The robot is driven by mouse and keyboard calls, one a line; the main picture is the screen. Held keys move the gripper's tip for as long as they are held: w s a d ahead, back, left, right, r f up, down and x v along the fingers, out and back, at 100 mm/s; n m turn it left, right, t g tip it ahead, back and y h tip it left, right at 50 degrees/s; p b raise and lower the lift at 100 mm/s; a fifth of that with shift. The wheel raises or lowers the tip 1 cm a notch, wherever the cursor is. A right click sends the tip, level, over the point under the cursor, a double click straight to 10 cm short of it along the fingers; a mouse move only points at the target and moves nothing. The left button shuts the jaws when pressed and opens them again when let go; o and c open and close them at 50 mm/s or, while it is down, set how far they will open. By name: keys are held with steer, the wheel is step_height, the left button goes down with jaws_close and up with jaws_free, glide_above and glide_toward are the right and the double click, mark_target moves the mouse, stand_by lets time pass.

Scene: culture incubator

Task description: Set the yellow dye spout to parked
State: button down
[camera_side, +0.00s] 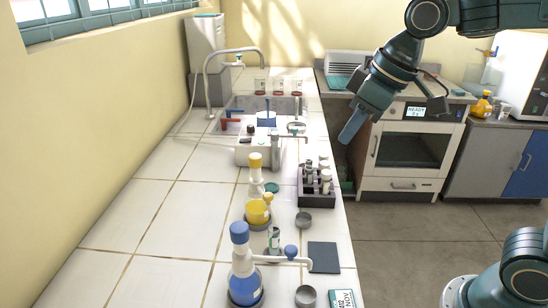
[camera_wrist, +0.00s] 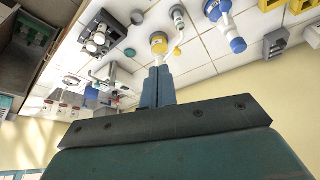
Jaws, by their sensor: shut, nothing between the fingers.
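The yellow dye dispenser (camera_side: 257,212) stands on the tiled counter, with a yellow cap and yellow liquid low in its clear body. Its spout carries a small yellow knob (camera_side: 268,198) and appears to point toward the side camera, near a small vial (camera_side: 274,238). Whether it is exactly over the vial I cannot tell. In the wrist view the dispenser's yellow part (camera_wrist: 159,42) shows just beyond my fingertips, with the pale spout beside it. My gripper (camera_side: 349,130) is shut and empty, raised in the air to the right of the counter, apart from the dispenser.
The blue dye dispenser (camera_side: 245,280) stands nearer the side camera, its spout pointing right. A dark rack of tubes (camera_side: 317,190), a grey cup (camera_side: 304,219) and a dark square pad (camera_side: 323,257) line the counter's right side. A white device (camera_side: 260,153) stands behind.

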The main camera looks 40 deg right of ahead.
steer(key=w+a+f+n, duration=0.2)
steer(key=w+a, duration=0.3)
steer(key=w, duration=0.2)
steer(key=w+a+f+n+g+y, duration=0.1)
steer(key=w+a+f+n, duration=0.1)
steer(key=w+a, duration=0.2)
steer(key=shift+w+a+f+g, duration=0.3)
steer(key=shift+w+a+f, duration=0.1)
steer(key=shift+w, duration=1.1)
steer(key=shift+f, duration=0.1)
step_height(320, 180, down, 10)
steer(key=shift+s+d, duration=0.2)
